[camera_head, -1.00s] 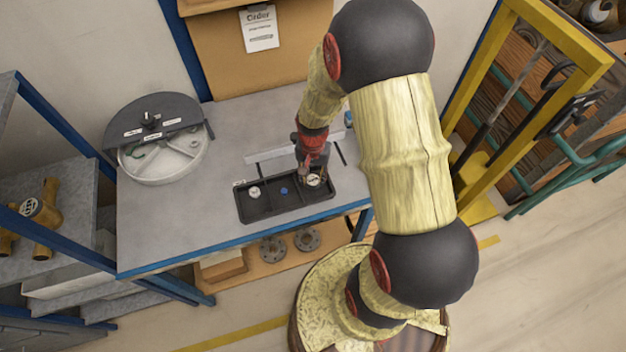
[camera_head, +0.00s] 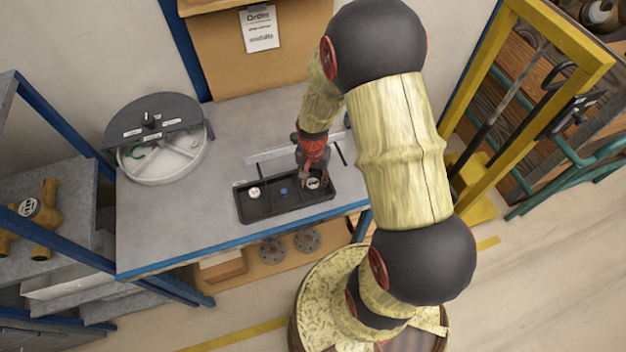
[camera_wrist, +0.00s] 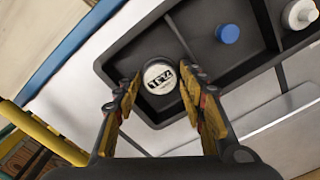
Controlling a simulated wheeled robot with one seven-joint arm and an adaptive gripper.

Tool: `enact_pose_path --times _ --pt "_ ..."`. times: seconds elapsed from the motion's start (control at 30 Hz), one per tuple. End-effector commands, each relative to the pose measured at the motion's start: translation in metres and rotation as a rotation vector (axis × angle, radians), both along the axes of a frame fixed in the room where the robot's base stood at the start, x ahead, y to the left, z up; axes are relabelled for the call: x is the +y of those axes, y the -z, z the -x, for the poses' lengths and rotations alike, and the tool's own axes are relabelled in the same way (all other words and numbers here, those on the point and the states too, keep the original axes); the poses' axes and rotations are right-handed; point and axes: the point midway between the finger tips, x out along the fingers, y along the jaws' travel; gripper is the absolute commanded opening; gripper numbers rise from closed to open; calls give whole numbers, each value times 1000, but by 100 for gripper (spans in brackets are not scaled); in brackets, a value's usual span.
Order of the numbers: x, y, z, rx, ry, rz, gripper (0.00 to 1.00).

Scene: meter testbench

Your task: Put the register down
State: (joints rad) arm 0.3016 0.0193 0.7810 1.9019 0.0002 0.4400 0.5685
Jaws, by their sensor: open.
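The register (camera_wrist: 160,77) is a small round piece with a white face and dark digits. In the wrist view it sits in the end compartment of the black tray (camera_wrist: 127,47), face toward the camera. In the head view the register (camera_head: 313,184) lies in the tray's right compartment, and the tray (camera_head: 262,211) rests on the bench. My gripper (camera_wrist: 158,92) is open, with its yellow fingers on either side of the register and a visible gap to each. In the head view my gripper (camera_head: 312,180) is low over that compartment. The fingertips' exact height is hard to tell.
A blue cap (camera_wrist: 228,33) lies in the tray's middle compartment and a white-topped piece (camera_wrist: 299,14) in the far one. A round divided container (camera_head: 165,160) stands at the bench's back left. The bench (camera_head: 160,225) is clear left of the tray.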

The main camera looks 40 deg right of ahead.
Motion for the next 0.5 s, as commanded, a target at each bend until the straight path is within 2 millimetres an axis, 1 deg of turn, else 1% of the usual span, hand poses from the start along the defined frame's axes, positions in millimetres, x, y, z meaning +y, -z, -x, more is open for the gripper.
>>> enact_pose_path --times 0.17,0.4,0.5 --pt "-1 -25 -2 -5 0 1 41" --pt "0 -76 -1 -6 0 2 41" --pt "0 -93 -1 -4 0 2 41"
